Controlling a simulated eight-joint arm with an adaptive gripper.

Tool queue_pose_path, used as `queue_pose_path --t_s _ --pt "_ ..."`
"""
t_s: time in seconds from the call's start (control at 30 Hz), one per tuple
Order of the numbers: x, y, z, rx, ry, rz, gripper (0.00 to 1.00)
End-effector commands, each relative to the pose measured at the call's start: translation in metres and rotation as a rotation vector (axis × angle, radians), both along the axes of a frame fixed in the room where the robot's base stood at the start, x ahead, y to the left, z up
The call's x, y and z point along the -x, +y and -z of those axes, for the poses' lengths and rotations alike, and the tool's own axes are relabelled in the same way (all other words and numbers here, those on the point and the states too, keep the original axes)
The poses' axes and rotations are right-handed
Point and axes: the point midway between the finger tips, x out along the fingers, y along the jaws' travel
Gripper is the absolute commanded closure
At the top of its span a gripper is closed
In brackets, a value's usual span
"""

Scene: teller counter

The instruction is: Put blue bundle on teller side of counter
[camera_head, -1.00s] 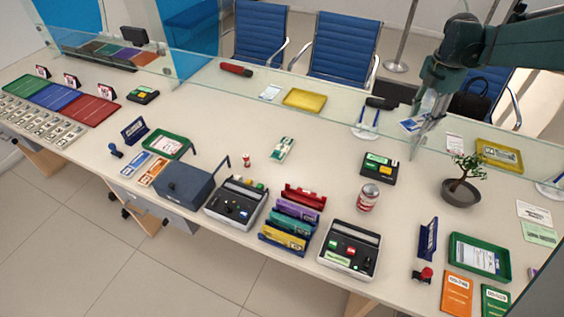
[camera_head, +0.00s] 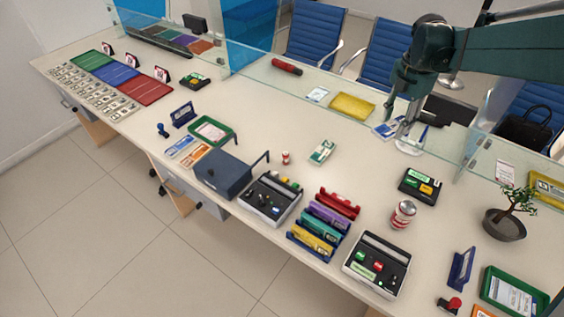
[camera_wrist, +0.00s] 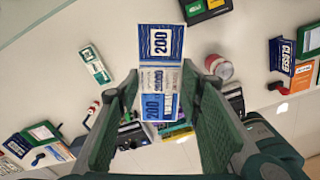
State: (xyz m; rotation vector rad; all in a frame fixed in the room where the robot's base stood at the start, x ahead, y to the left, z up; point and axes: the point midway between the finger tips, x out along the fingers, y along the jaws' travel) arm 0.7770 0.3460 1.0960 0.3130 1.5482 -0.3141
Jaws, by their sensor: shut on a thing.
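The blue bundle (camera_head: 384,131) is a flat strapped stack of notes. My gripper (camera_head: 399,117) is shut on it and holds it by the glass partition (camera_head: 345,90), left of the pen stand (camera_head: 409,146). I cannot tell its exact height or its distance from the glass. In the wrist view, the bundle (camera_wrist: 161,43) shows "200" prints and a pale band, between the two green fingers of my gripper (camera_wrist: 160,88). The teller side of the counter (camera_head: 270,115) is the near side of the glass, with the machines and trays.
A green bundle (camera_head: 322,152) lies on the counter with bare surface around it. A yellow tray (camera_head: 352,106) is by the glass. A black-green device (camera_head: 421,185), a can (camera_head: 403,214), a potted plant (camera_head: 505,224) and coloured racks (camera_head: 320,235) stand nearer.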

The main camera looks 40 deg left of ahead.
Motion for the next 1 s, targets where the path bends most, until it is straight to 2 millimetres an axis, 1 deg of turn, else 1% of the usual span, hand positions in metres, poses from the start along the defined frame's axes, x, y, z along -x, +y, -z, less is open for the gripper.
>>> queue_pose_path --t_s 0.03,0.1,0.27,0.37,0.6,0.7,0.83,1.0 --pt "0.004 0.008 0.0 0.0 0.0 -0.012 0.77" --pt "0.002 0.005 0.015 0.0 0.0 -0.008 0.77" --pt "0.002 0.005 0.046 0.0 0.0 -0.007 0.77" --pt "0.002 0.005 0.069 0.0 0.0 -0.007 0.77" --pt "0.002 0.005 0.133 0.0 0.0 -0.007 0.77" --pt "0.002 0.005 0.153 0.0 0.0 -0.007 0.77" --pt "0.002 0.005 0.17 0.0 0.0 -0.007 0.77" --pt "0.002 0.005 0.18 0.0 0.0 -0.007 0.77"
